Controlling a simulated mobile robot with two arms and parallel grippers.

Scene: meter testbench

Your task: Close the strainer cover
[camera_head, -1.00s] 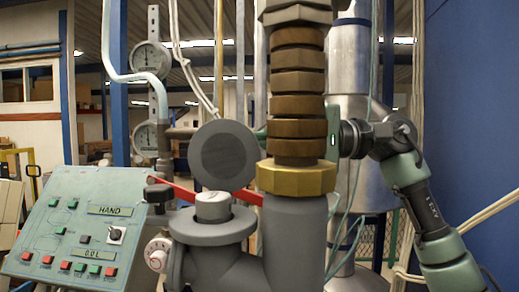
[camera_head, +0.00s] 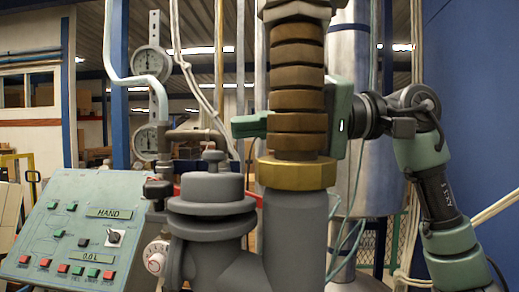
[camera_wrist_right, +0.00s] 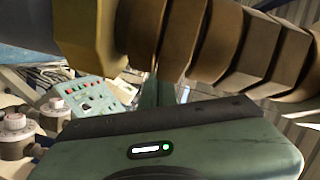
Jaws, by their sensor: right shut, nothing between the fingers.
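The dark grey strainer cover (camera_head: 212,187) lies flat on top of the grey strainer housing (camera_head: 205,245), left of the brass-collared pipe. No gap shows between cover and housing from here. My right gripper (camera_head: 247,125) reaches behind the brown ribbed column from the right, and its green fingers stick out on the column's left side, above and right of the cover. They are shut, empty and apart from the cover. In the right wrist view the gripper's green body (camera_wrist_right: 210,140) fills the bottom. My left gripper is not in view.
The brown ribbed column (camera_head: 297,90) with its gold nut (camera_head: 295,174) stands close in front of my right gripper. A control panel (camera_head: 85,230) is at the lower left. Two gauges (camera_head: 151,63) hang behind. A blue wall (camera_head: 475,110) bounds the right side.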

